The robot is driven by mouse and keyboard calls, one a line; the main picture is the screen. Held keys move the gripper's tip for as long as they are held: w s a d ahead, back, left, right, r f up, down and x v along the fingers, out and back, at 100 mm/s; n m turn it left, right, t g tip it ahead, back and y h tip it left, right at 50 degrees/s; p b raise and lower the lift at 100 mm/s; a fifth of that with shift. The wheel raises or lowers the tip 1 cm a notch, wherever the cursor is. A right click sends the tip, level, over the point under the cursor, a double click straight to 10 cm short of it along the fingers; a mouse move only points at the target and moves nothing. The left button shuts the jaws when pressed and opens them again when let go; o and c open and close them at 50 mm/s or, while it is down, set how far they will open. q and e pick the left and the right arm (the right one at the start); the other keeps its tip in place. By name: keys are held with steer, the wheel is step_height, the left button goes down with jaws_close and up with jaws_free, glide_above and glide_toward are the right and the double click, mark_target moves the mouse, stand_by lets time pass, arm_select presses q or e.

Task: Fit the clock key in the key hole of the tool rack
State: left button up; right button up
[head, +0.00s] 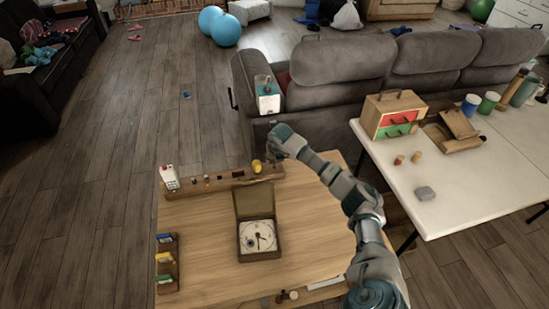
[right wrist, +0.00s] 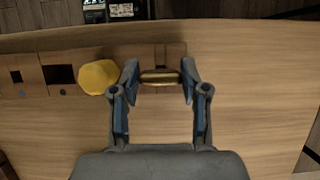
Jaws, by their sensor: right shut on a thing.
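The clock key (right wrist: 160,77) shows as a small brass bar in the right wrist view. It lies crosswise between the two fingertips of my right gripper (right wrist: 160,80), which is shut on it. The wooden tool rack (head: 205,185) runs along the far edge of the wooden table. In the right wrist view the rack (right wrist: 40,62) has square dark holes, and the key is over its right end. A dark narrow slot is just beyond the key; I cannot tell whether the key is in it. In the head view my right gripper (head: 275,152) is at the rack's right end. My left gripper is not seen.
A yellow knob-like tool (right wrist: 98,77) stands in the rack close left of my fingers. An open clock box (head: 257,237) sits mid-table. A white handset (head: 169,177) is at the rack's left end. A grey sofa (head: 335,75) stands behind; a white table (head: 460,190) is right.

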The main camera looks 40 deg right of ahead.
steer(key=shift+f+b, duration=0.55)
steer(key=shift+f, duration=0.8)
stand_by(0.4)
steer(key=o, duration=1.1)
steer(key=v, duration=1.1)
steer(key=shift+r, duration=0.4)
steer(key=shift+a, duration=0.15)
